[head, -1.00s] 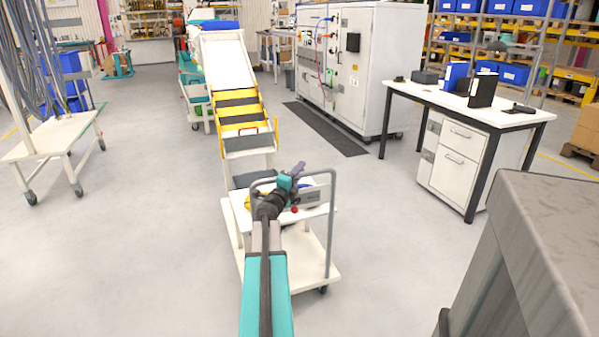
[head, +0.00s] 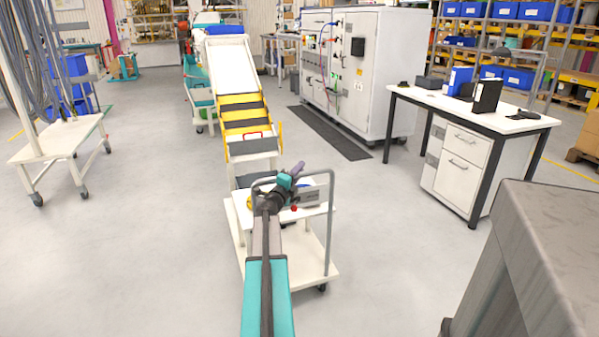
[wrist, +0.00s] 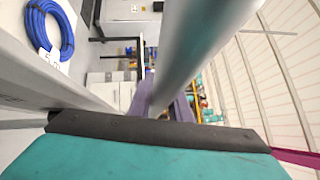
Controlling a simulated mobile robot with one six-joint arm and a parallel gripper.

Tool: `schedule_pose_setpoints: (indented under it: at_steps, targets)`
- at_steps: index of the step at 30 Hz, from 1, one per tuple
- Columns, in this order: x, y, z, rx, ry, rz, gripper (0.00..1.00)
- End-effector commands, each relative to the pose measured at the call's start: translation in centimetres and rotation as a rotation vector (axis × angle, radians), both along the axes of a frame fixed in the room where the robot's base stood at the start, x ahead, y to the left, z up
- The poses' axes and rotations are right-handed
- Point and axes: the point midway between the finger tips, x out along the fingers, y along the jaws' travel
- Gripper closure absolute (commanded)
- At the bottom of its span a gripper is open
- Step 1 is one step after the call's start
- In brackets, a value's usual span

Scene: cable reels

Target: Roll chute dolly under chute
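The chute dolly (head: 312,262) is a white low cart with a small upper shelf and a grey tubular handle (head: 331,225), in the middle of the head view. My gripper (head: 291,174) is at the handle's top bar. In the wrist view, the grey bar (wrist: 205,45) runs between its purple fingers (wrist: 164,106), which appear closed around it. The chute (head: 232,68) is a sloping white slide with yellow-edged dark steps, just beyond the dolly. Its low end (head: 253,147) is right behind the dolly's shelf. My arm hides part of the deck.
A white desk (head: 470,110) with drawers and a white machine cabinet (head: 385,70) stand right. A white cable rack cart (head: 62,140) stands left. A blue cable coil (wrist: 52,28) shows close in the wrist view. Floor left of the dolly is clear.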

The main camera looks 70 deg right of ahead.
Motion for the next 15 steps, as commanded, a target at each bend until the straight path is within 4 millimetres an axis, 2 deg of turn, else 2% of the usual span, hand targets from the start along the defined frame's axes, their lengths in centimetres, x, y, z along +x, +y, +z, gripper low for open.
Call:
schedule_pose_setpoints:
  at_steps: [1,3,15]
  targets:
    - [0.10,-0.28,0.27,-0.002,0.000,0.002,0.74]
    - [0.08,-0.25,0.24,-0.002,0.000,0.002,0.65]
    - [0.20,0.14,0.10,-0.001,0.001,0.003,0.65]
